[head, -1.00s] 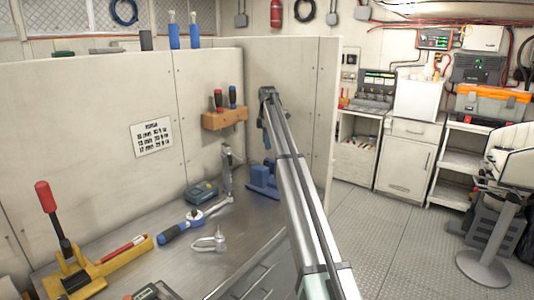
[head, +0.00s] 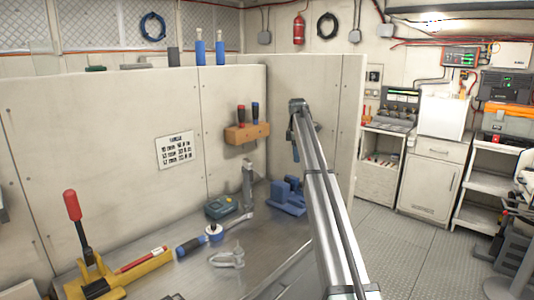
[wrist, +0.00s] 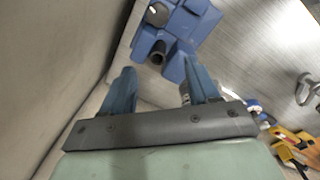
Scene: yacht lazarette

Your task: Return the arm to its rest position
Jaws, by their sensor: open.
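My arm stretches from the bottom right of the head view up over the metal bench. Its end, by the back corner of the partition, mostly hides my gripper in that view. In the wrist view my gripper (wrist: 153,92) shows two blue fingers spread apart with nothing between them. A blue vise-like block (head: 288,195) stands on the bench below the arm's end. It also shows in the wrist view (wrist: 185,30), just beyond the fingers and apart from them.
On the bench (head: 262,250) are a blue-handled torque wrench (head: 192,245), a metal shackle (head: 228,257), a dark teal device (head: 221,207) and a yellow tool with a red-handled lever (head: 110,279). A wooden rack (head: 246,133) holds two screwdrivers on the partition (head: 90,130). Open floor lies right.

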